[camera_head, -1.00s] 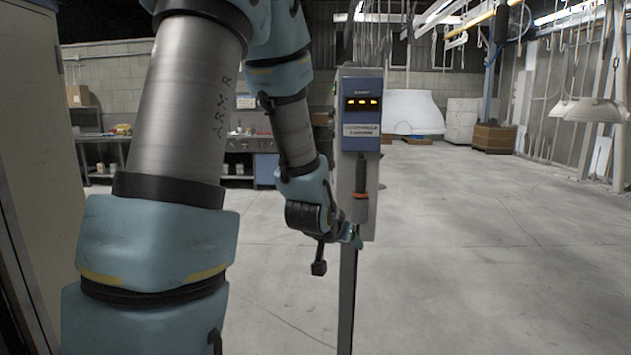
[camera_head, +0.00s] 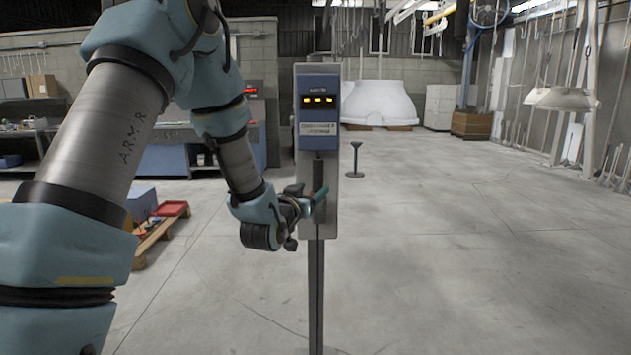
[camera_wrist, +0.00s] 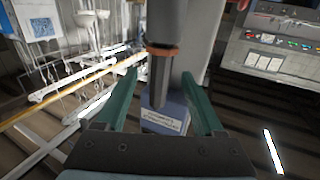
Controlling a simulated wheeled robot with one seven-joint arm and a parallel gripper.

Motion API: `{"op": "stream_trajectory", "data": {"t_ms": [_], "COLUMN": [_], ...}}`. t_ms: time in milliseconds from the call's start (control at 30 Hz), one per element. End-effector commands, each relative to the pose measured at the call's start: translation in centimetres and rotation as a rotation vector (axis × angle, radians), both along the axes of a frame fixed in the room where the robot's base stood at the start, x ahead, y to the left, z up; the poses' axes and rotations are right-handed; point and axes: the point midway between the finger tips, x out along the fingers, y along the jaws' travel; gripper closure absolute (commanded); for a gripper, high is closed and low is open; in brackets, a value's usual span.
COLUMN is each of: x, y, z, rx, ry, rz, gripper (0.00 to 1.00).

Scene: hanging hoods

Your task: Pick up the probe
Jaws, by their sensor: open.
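The probe (camera_head: 318,173) is a dark upright cylinder on the front of a grey post, below a blue unit (camera_head: 319,112) with lit orange digits. In the wrist view the probe (camera_wrist: 160,82) shows as a dark shaft with a brown ring. My gripper (camera_head: 317,198) is at the probe, with a teal finger crossing in front of it. In the wrist view my gripper (camera_wrist: 160,74) is open, with one teal finger on each side of the probe and a visible gap to each. Part of the probe is hidden behind my finger in the head view.
A pallet with a red tray (camera_head: 170,209) lies on the floor at left. A workbench (camera_head: 175,155) stands behind my arm. A small black stand (camera_head: 355,158) is behind the post. The floor at right is clear; pale hoods (camera_head: 565,99) hang there.

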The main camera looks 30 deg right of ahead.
Motion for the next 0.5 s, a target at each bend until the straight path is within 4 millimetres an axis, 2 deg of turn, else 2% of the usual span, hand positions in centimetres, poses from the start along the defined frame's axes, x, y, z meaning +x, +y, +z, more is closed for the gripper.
{"op": "stream_trajectory", "data": {"t_ms": [267, 500], "x": [1.8, 3.7], "y": [-1.7, -3.6], "z": [0.7, 0.4], "rx": [0.001, 0.0], "ry": [0.002, 0.001], "rz": [0.0, 0.0], "gripper": [0.3, 0.3]}}
